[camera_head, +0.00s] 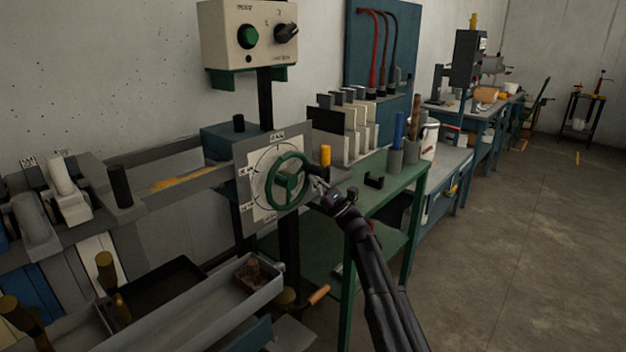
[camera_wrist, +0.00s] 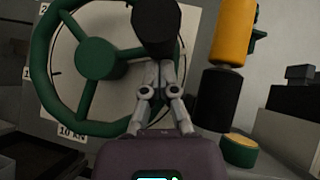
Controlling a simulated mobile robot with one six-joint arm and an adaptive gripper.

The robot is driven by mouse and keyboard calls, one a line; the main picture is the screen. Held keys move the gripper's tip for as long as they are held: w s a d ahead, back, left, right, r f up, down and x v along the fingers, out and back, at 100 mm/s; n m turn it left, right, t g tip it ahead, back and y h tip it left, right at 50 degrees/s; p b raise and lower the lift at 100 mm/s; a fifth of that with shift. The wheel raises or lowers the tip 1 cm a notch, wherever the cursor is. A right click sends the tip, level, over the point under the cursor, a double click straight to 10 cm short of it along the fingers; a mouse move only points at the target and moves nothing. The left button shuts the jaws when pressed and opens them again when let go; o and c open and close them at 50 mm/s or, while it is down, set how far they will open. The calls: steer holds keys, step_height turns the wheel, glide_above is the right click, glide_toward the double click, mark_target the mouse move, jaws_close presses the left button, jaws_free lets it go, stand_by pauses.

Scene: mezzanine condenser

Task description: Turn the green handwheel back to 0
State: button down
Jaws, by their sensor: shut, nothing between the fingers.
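The green handwheel (camera_head: 287,182) has three spokes and stands in front of a white dial plate (camera_head: 262,205) with tick marks. In the wrist view the handwheel (camera_wrist: 97,58) fills the left side, and a "10" mark shows at the dial's lower edge. A black knob (camera_wrist: 156,27) sits at the wheel's right side. My gripper (camera_head: 318,184) is at the right of the wheel. In the wrist view my gripper (camera_wrist: 160,90) is shut, with its fingertips just below the knob or touching it; I cannot tell which. The dial's pointer is not clear.
A yellow-topped black handle (camera_wrist: 228,50) stands close to the right of my gripper. A green bench (camera_head: 385,190) with card-like plates and tool cups is behind it. A grey tray (camera_head: 215,305) lies below left. A control box (camera_head: 250,35) hangs above. Floor at right is clear.

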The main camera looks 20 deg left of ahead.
mark_target(311, 164)
steer(key=r+p, duration=0.1)
steer(key=r+n+g+p, duration=0.1)
steer(key=r, duration=0.1)
steer(key=s+r+g+p, duration=0.1)
steer(key=p, duration=0.1)
steer(key=shift+a+r+n, duration=0.15)
steer(key=shift+r+n, duration=0.05)
steer(key=shift+n, duration=0.2)
steer(key=shift+s+a+r+p, duration=0.15)
steer(key=shift+s+r+p, duration=0.2)
steer(key=shift+r+p, duration=0.25)
steer(key=shift+s+a+r+p, duration=0.15)
steer(key=shift+s+r+p, duration=0.2)
steer(key=shift+s, duration=0.2)
steer(key=shift+f, duration=0.1)
